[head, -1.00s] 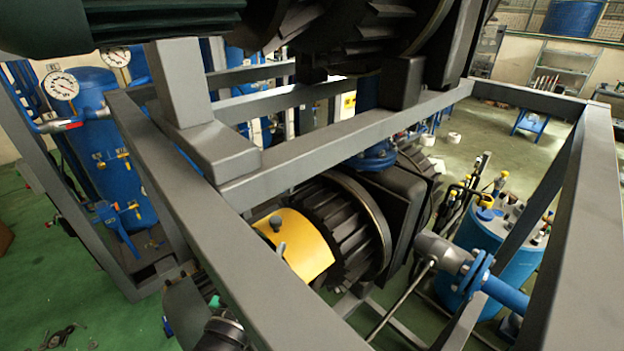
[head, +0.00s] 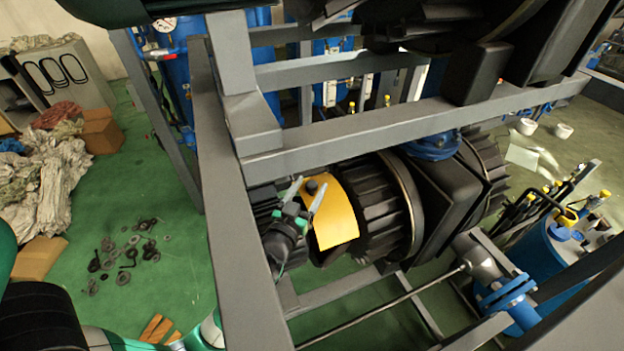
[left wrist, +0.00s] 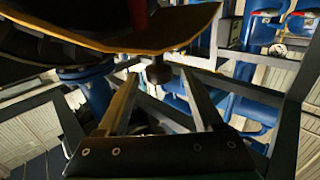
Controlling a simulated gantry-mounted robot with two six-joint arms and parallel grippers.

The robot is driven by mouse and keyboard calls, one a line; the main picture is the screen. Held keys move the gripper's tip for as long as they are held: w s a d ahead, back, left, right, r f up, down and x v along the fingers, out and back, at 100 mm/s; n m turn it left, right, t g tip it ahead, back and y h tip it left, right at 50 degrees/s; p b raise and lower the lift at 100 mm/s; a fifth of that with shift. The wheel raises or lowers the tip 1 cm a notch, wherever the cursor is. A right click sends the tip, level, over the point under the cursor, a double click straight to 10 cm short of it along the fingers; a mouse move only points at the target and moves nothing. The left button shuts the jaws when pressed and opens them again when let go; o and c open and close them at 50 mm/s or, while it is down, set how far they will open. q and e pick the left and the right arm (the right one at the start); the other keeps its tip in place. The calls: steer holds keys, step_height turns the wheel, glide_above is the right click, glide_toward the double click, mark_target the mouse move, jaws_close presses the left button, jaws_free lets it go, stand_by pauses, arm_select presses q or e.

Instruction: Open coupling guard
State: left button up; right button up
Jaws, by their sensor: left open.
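The coupling guard (head: 338,222) is a curved yellow cover beside the dark ribbed pump body in the head view. A small black knob (head: 312,186) stands on its upper left part. My left gripper (head: 308,193) is open, with one finger on each side of the knob. In the left wrist view the guard's yellow edge (left wrist: 165,40) crosses the top, and the knob (left wrist: 158,72) hangs between the fingertips (left wrist: 160,78). A gap shows on both sides of the knob, so no grip on it is seen. My right gripper is not in view.
Grey frame beams (head: 235,215) run left of and above the guard. The dark ribbed pump (head: 375,205) lies right of it, with a pipe (head: 480,265) lower right. Green floor with loose metal parts (head: 122,262) lies at left.

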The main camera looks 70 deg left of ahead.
arm_select(q)
steer(key=shift+x, duration=0.9)
jaws_close()
stand_by(0.8)
